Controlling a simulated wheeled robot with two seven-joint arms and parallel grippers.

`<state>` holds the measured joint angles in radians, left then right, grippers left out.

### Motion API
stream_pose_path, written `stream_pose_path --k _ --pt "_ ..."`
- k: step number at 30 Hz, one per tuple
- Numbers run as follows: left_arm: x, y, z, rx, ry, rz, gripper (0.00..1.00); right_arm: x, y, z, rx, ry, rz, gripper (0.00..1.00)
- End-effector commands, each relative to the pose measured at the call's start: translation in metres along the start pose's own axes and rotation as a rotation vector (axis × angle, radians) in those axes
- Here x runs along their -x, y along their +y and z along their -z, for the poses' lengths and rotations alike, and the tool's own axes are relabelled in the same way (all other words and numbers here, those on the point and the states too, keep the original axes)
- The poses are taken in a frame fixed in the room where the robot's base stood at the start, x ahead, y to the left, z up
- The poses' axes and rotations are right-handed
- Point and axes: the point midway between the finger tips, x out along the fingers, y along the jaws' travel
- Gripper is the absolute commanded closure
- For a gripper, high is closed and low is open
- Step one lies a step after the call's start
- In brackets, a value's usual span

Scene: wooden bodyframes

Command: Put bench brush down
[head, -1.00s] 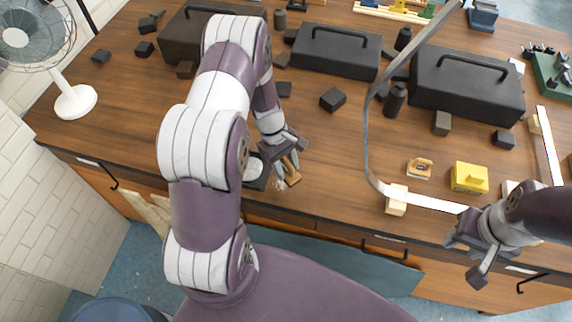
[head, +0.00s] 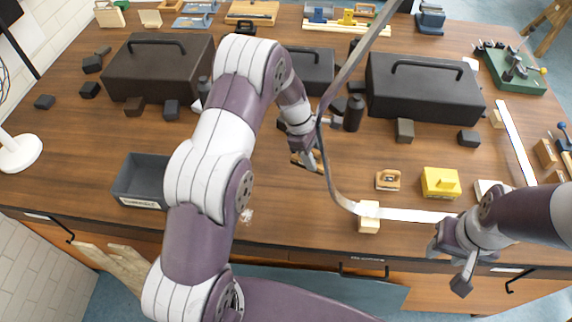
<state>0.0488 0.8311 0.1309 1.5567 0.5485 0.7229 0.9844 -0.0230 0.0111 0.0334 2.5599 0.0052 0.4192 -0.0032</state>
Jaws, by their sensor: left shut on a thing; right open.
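My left gripper (head: 306,156) is shut on the bench brush (head: 313,167), a small brown wooden piece mostly hidden by the fingers. It is over the middle of the wooden bench (head: 270,200), in front of a black toolbox. I cannot tell whether the brush touches the bench top. My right gripper (head: 449,268) is open and empty at the bench's front edge on the right, beside the end of a pale metal band.
A dark labelled bin (head: 139,180) stands front left. Black toolboxes (head: 424,88) line the back. The curved metal band (head: 330,170) rises right of my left gripper. A yellow block (head: 440,182) and a small wooden plane (head: 388,180) lie right.

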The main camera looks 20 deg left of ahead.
Motion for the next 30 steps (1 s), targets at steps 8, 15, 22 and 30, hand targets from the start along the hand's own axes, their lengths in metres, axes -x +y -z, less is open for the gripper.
stream_pose_path --k 8,15,22,30 --pt "0.012 0.013 -0.006 0.308 0.009 -0.108 0.96 0.001 0.000 0.000 0.000 0.000 0.000 0.57" --pt "0.007 0.015 0.036 0.345 0.010 -0.118 0.96 0.017 0.000 0.002 0.000 0.000 0.000 0.57" --pt "-0.004 0.016 0.089 0.341 0.010 -0.118 0.96 0.035 0.000 0.004 0.000 0.000 0.000 0.57" --pt "-0.014 0.017 0.126 0.337 0.010 -0.117 0.96 0.044 0.000 0.005 0.000 0.000 0.000 0.57"
